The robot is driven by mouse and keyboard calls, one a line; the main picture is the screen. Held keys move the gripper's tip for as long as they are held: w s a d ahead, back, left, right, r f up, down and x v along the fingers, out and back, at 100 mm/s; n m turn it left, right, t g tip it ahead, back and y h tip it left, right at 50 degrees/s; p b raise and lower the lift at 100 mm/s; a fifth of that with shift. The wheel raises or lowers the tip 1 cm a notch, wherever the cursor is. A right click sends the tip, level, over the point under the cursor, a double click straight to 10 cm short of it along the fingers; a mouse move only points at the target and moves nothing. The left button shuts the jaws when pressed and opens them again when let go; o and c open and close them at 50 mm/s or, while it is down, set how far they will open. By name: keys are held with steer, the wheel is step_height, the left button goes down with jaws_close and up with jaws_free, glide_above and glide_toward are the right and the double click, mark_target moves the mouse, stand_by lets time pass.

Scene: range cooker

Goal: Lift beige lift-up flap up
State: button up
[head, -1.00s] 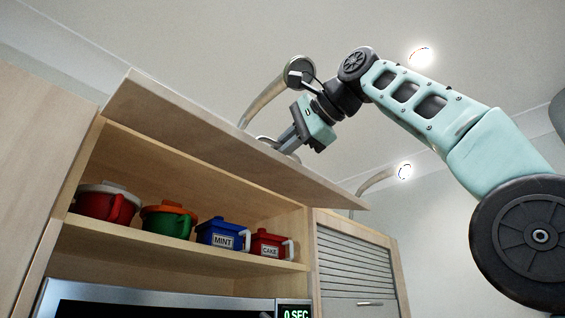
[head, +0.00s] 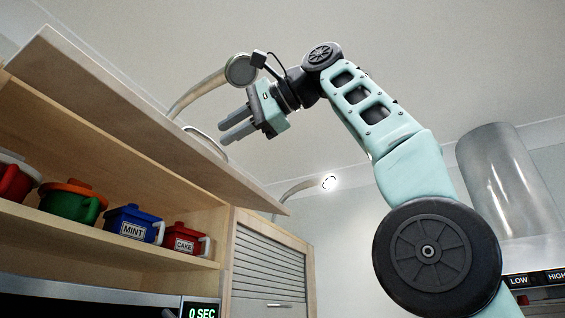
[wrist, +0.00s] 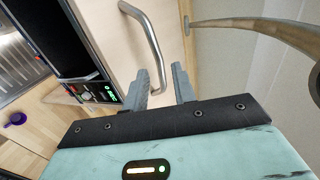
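The beige lift-up flap (head: 120,120) is raised, tilted outward above an open cabinet shelf in the head view. Its curved metal handle (head: 207,138) shows at its upper face. In the wrist view the flap's pale panel (wrist: 112,35) carries the metal handle (wrist: 148,40).
The shelf (head: 130,250) holds a red pot (head: 12,182), a green pot (head: 70,205), a blue MINT canister (head: 130,228) and a red CAKE canister (head: 183,242). A roller-shutter cabinet (head: 268,270) stands to the right. Curved lamp arms (head: 200,92) rise near my gripper.

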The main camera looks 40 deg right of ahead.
steer(key=s+d+b, duration=0.1)
steer(key=s+d, duration=0.3)
steer(key=s, duration=0.6)
steer(key=shift+s+d, duration=0.25)
steer(key=shift+s, duration=0.1)
